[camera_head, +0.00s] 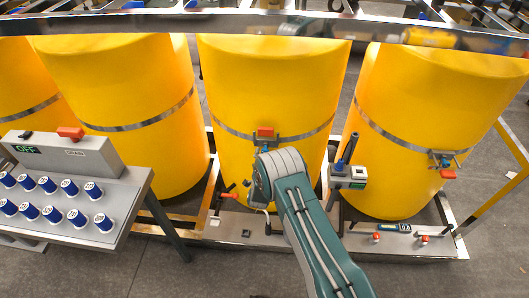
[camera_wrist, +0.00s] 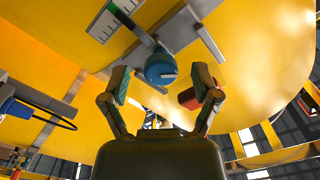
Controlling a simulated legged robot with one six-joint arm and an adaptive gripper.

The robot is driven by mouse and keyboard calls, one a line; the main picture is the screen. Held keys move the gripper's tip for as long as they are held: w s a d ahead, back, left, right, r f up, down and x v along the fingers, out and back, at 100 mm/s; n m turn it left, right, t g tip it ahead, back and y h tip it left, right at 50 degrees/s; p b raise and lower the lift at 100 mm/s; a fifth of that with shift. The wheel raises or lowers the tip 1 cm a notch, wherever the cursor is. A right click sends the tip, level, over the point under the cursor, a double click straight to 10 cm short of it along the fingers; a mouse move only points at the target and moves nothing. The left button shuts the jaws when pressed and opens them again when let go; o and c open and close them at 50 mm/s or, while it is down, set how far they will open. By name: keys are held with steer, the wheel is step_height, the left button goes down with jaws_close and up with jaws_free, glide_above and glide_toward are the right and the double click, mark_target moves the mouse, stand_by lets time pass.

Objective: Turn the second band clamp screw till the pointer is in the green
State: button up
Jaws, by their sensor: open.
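A blue clamp screw knob (camera_wrist: 160,68) with a pale mark on its face shows in the wrist view, on a grey metal band clamp (camera_wrist: 180,32) against a yellow drum. A white scale plate (camera_wrist: 103,28) with dark marks and a green part lies up and left of the knob. In the head view my arm hides the gripper, below the middle drum's clamp (camera_head: 266,138).
Banded yellow drums, including the right drum (camera_head: 435,100) with its own clamp (camera_head: 446,158), stand in a metal frame. A red part (camera_wrist: 187,98) is close to my right finger. A control panel (camera_head: 75,195) with blue knobs is left. A rail (camera_head: 270,22) crosses above.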

steer(key=shift+w, duration=0.95)
jaws_close()
steer(key=shift+d+n, duration=0.1)
steer(key=shift+n, duration=1.5)
